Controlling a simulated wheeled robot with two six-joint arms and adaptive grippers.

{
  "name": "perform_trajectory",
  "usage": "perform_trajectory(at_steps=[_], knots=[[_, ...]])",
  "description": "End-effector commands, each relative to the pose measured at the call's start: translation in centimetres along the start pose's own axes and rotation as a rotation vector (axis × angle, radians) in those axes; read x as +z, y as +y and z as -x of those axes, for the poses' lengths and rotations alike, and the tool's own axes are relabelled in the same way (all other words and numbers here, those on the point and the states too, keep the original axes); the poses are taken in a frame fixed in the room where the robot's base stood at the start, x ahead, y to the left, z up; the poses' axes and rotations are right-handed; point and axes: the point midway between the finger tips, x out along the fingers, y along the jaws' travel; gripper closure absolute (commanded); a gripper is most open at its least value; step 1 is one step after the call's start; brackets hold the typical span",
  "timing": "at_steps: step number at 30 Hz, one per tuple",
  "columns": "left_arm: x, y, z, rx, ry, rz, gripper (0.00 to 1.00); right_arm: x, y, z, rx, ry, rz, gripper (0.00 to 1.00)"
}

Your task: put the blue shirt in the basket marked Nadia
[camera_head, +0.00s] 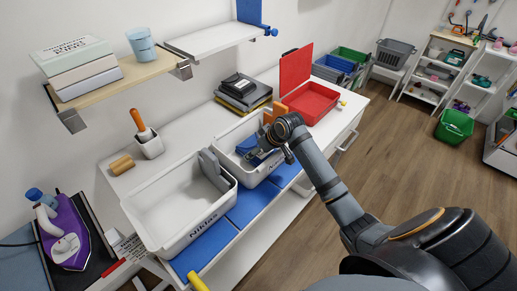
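A white basket (150,218) with a label reading Niklas stands on the counter, with a grey item (213,168) at its right end. A second white basket (228,158) stands right behind it; its front label is small and partly hidden, so I cannot read it surely. A blue folded cloth (246,146), likely the blue shirt, is in this second basket. My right gripper (262,156) is at the cloth, low over the basket. Whether its fingers are closed on the cloth is hidden. My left gripper is not in view.
An orange item (276,112) stands at the second basket's far end. A red open box (312,102) and dark stacked books (243,92) lie beyond. A purple iron (70,235) is at the left. Blue mats (254,203) line the counter's front edge.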

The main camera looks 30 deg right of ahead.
Motion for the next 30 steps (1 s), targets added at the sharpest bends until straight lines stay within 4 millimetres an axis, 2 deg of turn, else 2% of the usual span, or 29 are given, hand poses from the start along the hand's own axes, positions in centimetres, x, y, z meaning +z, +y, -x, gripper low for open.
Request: perform_trajectory(at_steps=[3, 14, 17, 27, 30], knots=[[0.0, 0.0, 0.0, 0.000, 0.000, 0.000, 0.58, 0.1, 0.0, -0.1, 0.000, -0.001, 0.000, 0.00], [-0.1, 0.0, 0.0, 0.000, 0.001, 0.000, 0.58, -0.1, 0.0, 0.2, 0.000, 0.000, 0.001, 0.00], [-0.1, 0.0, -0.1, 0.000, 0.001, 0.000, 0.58, -0.1, 0.2, 1.6, 0.004, 0.002, 0.002, 0.00], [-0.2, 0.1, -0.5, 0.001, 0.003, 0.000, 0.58, -0.1, 0.2, 9.8, 0.007, -0.002, 0.006, 0.00], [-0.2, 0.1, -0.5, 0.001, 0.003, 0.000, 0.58, -0.1, 0.2, 11.0, 0.005, 0.000, 0.003, 0.00]])
